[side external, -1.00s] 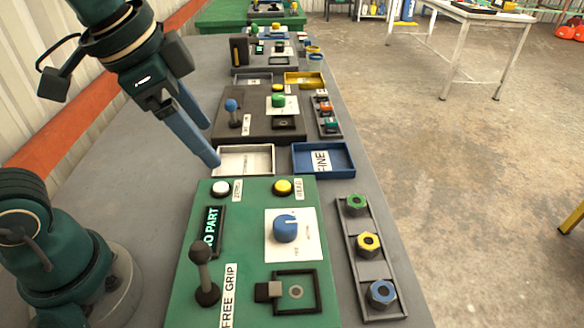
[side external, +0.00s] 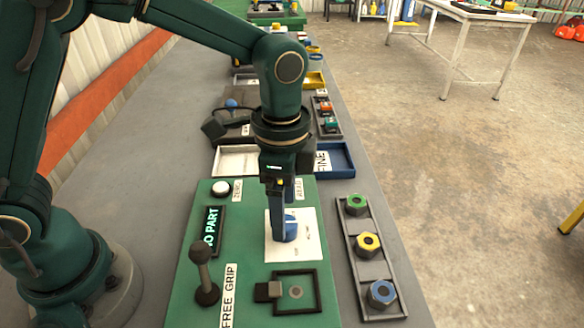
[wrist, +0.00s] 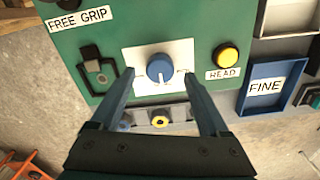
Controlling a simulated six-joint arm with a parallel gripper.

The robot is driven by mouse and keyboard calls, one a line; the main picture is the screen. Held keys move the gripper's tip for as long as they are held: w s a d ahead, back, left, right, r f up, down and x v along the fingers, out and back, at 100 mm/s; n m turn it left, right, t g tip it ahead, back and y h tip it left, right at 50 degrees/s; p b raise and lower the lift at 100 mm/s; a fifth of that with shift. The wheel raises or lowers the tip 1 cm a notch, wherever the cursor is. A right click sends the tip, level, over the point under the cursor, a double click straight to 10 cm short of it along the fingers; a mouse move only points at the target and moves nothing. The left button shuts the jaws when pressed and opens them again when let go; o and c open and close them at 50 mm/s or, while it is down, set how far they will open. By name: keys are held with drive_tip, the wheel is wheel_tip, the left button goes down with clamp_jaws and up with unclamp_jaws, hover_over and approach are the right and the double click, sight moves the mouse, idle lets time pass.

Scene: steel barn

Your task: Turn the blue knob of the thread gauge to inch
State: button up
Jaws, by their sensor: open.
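The blue knob (side external: 291,232) sits on a white plate (side external: 308,250) on the green thread gauge panel (side external: 235,285). It also shows in the wrist view (wrist: 160,67). The printing on the plate is too small to read surely. My gripper (side external: 282,222) is above the knob, pointing down, and partly hides it in the side view. In the wrist view my gripper (wrist: 160,74) is open, with one finger left and one right of the knob, and a gap shows on both sides. Whether the fingertips reach down to the knob's height I cannot tell.
A black lever (side external: 203,270) stands at the panel's left by a FREE GRIP label. A white button (side external: 221,188) and yellow READ button (wrist: 228,56) are at its far side. A tray of coloured nuts (side external: 375,270) lies right; a blue FINE tray (side external: 340,158) lies behind.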

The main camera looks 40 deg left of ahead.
drive_tip(key=shift+f, duration=1.15)
drive_tip(key=shift+c, duration=0.3)
clamp_jaws()
drive_tip(key=shift+n, duration=0.4)
drive_tip(key=n, duration=1.2)
drive_tip(key=shift+d, duration=0.1)
drive_tip(key=shift+r, duration=0.1)
